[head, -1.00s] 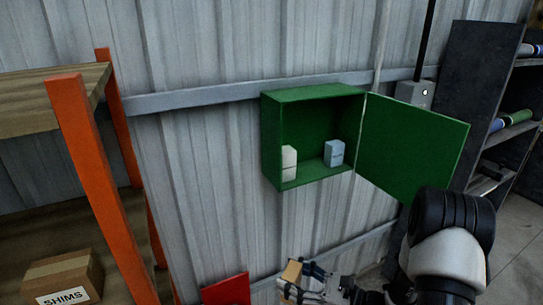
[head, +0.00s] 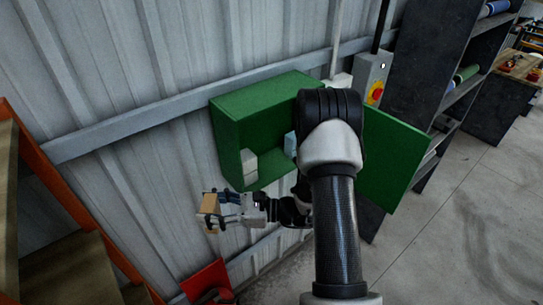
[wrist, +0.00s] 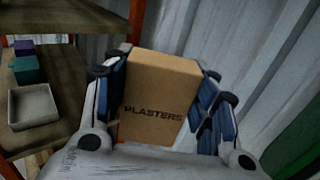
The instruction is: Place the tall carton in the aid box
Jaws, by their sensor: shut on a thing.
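My gripper (head: 222,211) is shut on a brown carton (head: 209,206) marked PLASTERS. The carton (wrist: 160,95) fills the middle of the wrist view between the two blue-padded fingers. The green aid box (head: 229,143) hangs on the corrugated wall with its door (head: 395,158) open to the right. My gripper is outside the box, in front of and below its lower left corner. My arm hides part of the box's opening and door. A white item (head: 249,162) stands inside at the left, and a pale blue item (head: 290,144) is partly hidden behind my arm.
An orange-framed shelf (head: 62,206) stands at the left. In the wrist view a white tray (wrist: 33,106) and small coloured boxes (wrist: 27,66) sit on a shelf. A red object (head: 207,281) is low by the wall. A dark rack (head: 428,70) stands right.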

